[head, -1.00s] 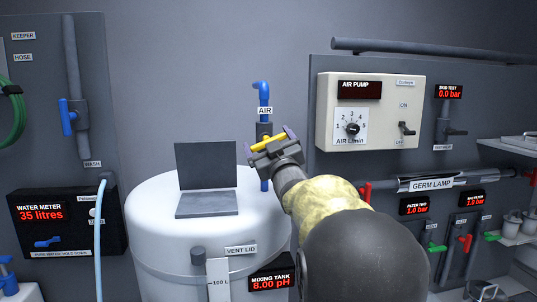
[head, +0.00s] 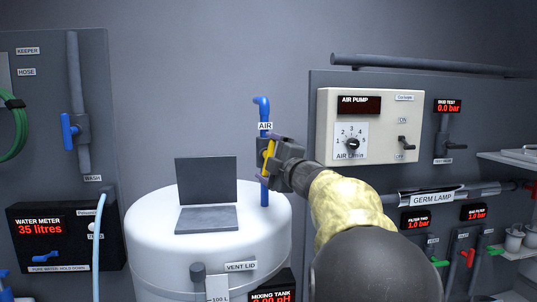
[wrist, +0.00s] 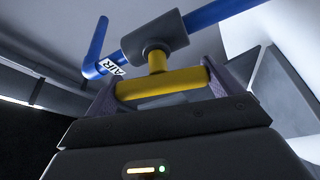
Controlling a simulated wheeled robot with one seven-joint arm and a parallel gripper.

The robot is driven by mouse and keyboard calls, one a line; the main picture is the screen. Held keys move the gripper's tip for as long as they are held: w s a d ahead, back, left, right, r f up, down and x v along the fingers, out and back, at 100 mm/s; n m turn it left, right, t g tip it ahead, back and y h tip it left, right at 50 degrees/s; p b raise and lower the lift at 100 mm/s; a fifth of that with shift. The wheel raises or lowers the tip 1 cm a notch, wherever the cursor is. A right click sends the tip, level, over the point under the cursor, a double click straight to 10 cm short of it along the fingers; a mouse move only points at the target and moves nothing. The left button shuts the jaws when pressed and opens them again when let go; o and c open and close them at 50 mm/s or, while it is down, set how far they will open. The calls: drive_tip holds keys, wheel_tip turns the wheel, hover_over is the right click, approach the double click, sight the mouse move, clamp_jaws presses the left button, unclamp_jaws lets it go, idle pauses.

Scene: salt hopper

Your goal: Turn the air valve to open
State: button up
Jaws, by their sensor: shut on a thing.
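The air valve has a yellow handle (head: 268,156) on a dark grey body on a blue pipe (head: 263,106) labelled AIR, rising above the white mixing tank. The handle now stands nearly upright, in line with the pipe, in the head view. My gripper (head: 269,162) is at the valve with its fingers on the handle. In the wrist view the yellow handle (wrist: 160,83) lies between the two fingers, and the grey valve body (wrist: 160,38) and blue pipe show just beyond it. My gripper is shut on the handle. Part of the valve body is hidden by my gripper in the head view.
The white tank (head: 160,235) carries an open hatch plate (head: 205,180) left of the valve. The air pump box (head: 370,125) is on the panel to the right, close to my arm. A water meter panel (head: 65,235) is at the left.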

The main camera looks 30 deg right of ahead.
drive_tip(key=shift+n+g+p, duration=0.4)
drive_tip(key=shift+n+p, duration=0.15)
drive_tip(key=shift+n, duration=0.75)
drive_tip(key=o, duration=0.7)
drive_tip(key=shift+w, duration=0.1)
drive_tip(key=s+d+b, duration=0.2)
drive_tip(key=s+b, duration=0.2)
drive_tip(key=s, duration=1.3)
drive_tip(key=shift+s+f, duration=0.15)
drive_tip(key=shift+a, duration=0.1)
